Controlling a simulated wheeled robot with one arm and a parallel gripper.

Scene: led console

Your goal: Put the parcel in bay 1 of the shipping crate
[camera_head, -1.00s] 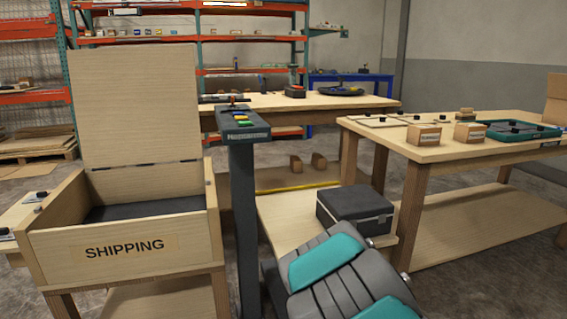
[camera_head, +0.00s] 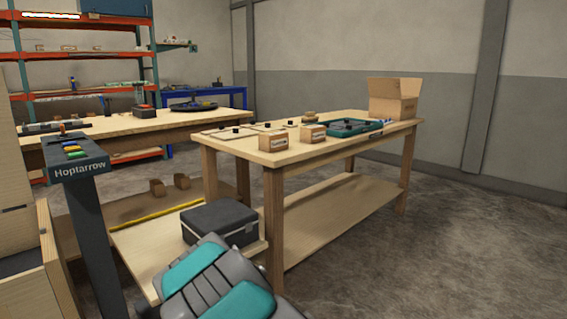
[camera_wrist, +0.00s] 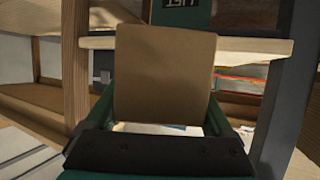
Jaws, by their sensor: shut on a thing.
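My gripper (camera_wrist: 166,108) is shut on a plain brown cardboard-like box, taken to be the parcel (camera_wrist: 165,72); it fills the middle of the wrist view, between the dark green fingers. The head view shows only my grey and teal arm, with the gripper and held box out of sight. The wooden shipping crate (camera_head: 56,268) is cut off at the left edge of the head view. Its raised lid (camera_head: 14,180) is partly seen. Its front, inside and bays are hidden or out of frame, so bay 1 cannot be made out.
A dark console post (camera_head: 75,165) with coloured buttons stands right of the crate. A black case (camera_head: 218,222) sits on a low wooden platform. The right table (camera_head: 290,155) holds small boxes (camera_head: 273,142), a teal tray (camera_head: 350,127) and an open carton (camera_head: 393,100). Floor at right is clear.

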